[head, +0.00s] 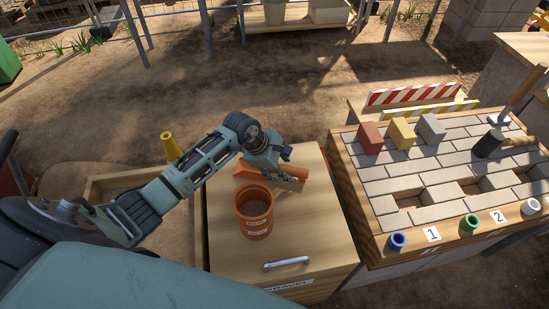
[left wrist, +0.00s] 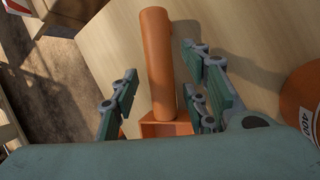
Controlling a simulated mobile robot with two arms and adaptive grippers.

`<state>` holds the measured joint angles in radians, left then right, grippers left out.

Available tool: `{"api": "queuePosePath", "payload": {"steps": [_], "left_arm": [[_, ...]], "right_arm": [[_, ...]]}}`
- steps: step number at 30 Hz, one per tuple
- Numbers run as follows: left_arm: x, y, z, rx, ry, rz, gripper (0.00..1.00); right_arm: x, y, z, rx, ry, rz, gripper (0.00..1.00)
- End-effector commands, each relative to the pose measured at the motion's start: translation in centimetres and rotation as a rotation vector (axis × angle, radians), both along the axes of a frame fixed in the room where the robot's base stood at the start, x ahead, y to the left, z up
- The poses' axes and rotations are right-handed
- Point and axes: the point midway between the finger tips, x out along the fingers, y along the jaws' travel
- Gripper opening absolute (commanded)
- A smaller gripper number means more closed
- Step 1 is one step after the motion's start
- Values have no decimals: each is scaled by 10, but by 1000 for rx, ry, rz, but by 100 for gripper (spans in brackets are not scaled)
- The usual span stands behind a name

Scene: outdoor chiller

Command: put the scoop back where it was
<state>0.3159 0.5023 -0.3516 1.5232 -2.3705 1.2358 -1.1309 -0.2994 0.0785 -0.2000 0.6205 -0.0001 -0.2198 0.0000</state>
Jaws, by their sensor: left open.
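The orange scoop (head: 247,170) lies on the wooden box lid (head: 310,225), behind the orange bucket (head: 255,222). In the left wrist view, its round handle (left wrist: 157,50) runs between the fingers of my left gripper (left wrist: 162,80), and part of its pan (left wrist: 165,129) shows below. My left gripper (head: 288,176) is open, low over the lid, with fingers on both sides of the handle. Visible gaps separate the fingers from the handle. In the head view, the gripper hides part of the scoop. My right gripper is not in view.
The lid has a metal handle (head: 287,263) at its front. A paving table (head: 445,175) with coloured blocks, a mallet (head: 488,143) and numbered coloured rings stands at the right.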

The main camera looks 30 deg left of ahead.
Motion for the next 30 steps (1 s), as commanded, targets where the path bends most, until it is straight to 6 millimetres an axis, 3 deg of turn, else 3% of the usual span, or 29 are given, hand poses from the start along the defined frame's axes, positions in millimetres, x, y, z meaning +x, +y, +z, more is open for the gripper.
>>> {"api": "queuePosePath", "payload": {"steps": [15,21,30], "left_arm": [[-34,32,89,6,-4,-1,42],[-39,35,101,2,-1,0,42],[-39,35,102,1,-1,0,42]], "right_arm": [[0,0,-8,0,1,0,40],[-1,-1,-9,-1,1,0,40],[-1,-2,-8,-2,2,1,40]]}}
